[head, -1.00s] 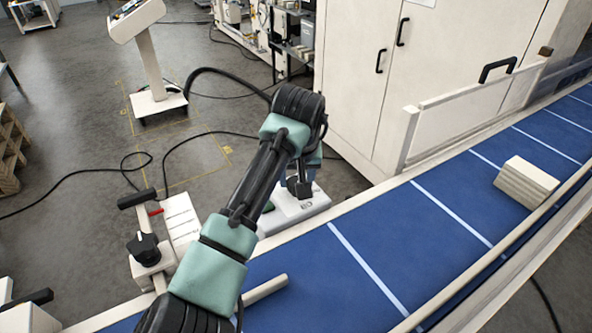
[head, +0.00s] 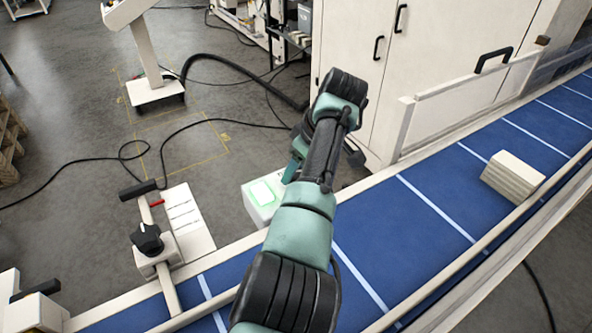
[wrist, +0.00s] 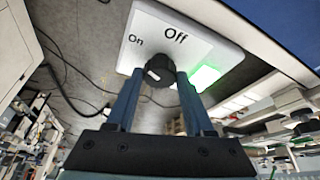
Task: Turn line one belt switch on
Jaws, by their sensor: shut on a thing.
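The white switch box (head: 251,206) stands beside the belt's far edge, and its lit green window (head: 262,192) shows in the head view. In the wrist view its white face (wrist: 158,28) carries the words "On" and "Off", with "Off" in larger print. The round black switch knob (wrist: 160,84) lies below these words. My gripper (wrist: 158,73) is shut on the knob, one finger on each side. The knob's white mark seems to tilt toward "On". The green lamp (wrist: 206,76) glows to the right of it. In the head view my arm hides the knob.
The blue belt (head: 440,215) runs diagonally, with a stack of pale boards (head: 513,177) on it. A bracket with a black knob (head: 147,238) stands left of the switch box. A cream cabinet (head: 357,50) stands behind. Cables lie on the floor.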

